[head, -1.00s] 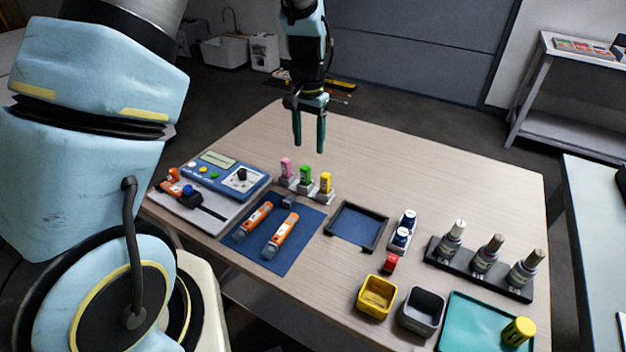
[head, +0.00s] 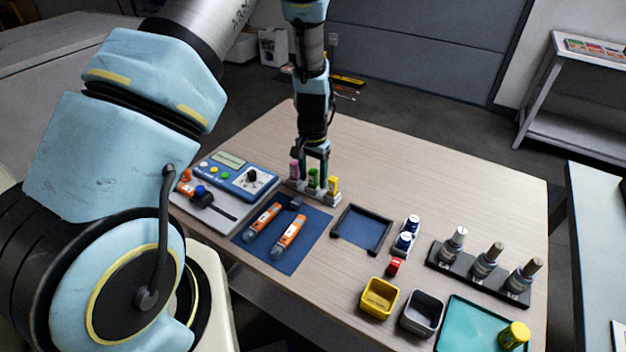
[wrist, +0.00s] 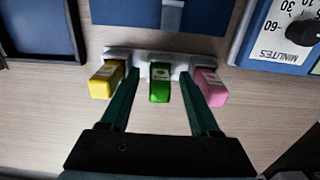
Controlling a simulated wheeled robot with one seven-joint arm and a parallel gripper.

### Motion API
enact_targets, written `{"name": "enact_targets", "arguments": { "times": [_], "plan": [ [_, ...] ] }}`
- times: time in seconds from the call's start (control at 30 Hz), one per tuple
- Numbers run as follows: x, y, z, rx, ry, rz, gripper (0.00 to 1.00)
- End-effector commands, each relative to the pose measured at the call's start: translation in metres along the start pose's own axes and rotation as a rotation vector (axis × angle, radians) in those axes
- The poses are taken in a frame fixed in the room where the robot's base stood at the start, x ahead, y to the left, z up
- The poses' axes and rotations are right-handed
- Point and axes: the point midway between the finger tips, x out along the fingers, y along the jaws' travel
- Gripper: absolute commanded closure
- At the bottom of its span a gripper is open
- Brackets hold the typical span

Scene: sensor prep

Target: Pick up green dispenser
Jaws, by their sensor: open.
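The green dispenser (head: 313,178) stands in the middle of a light grey holder, between a pink dispenser (head: 295,170) and a yellow dispenser (head: 333,185). In the wrist view the green dispenser (wrist: 160,84) lies between the two dark green fingers of my gripper (wrist: 160,85), with a gap on each side. The pink dispenser (wrist: 211,86) is just right of the right finger, and the yellow dispenser (wrist: 106,80) is just left of the left finger. My gripper (head: 314,165) is open, pointing down at the holder (wrist: 150,57). Whether the fingers touch the neighbours cannot be told.
A blue mat (head: 262,250) with two orange tools lies in front of the holder. A blue timer device (head: 235,177) is at left, an empty dark tray (head: 362,230) at right. Farther right are a bottle rack (head: 470,270), yellow bin (head: 378,297) and teal tray (head: 470,325).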

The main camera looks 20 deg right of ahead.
Motion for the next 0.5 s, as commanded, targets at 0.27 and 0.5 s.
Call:
{"name": "enact_targets", "arguments": {
  "times": [0.27, 0.5],
  "plan": [
    [0.0000, 0.0001, -0.0004, 0.000, 0.001, 0.000, 0.49],
    [-0.0002, 0.0001, -0.0005, 0.000, 0.001, 0.000, 0.76]
  ]
}}
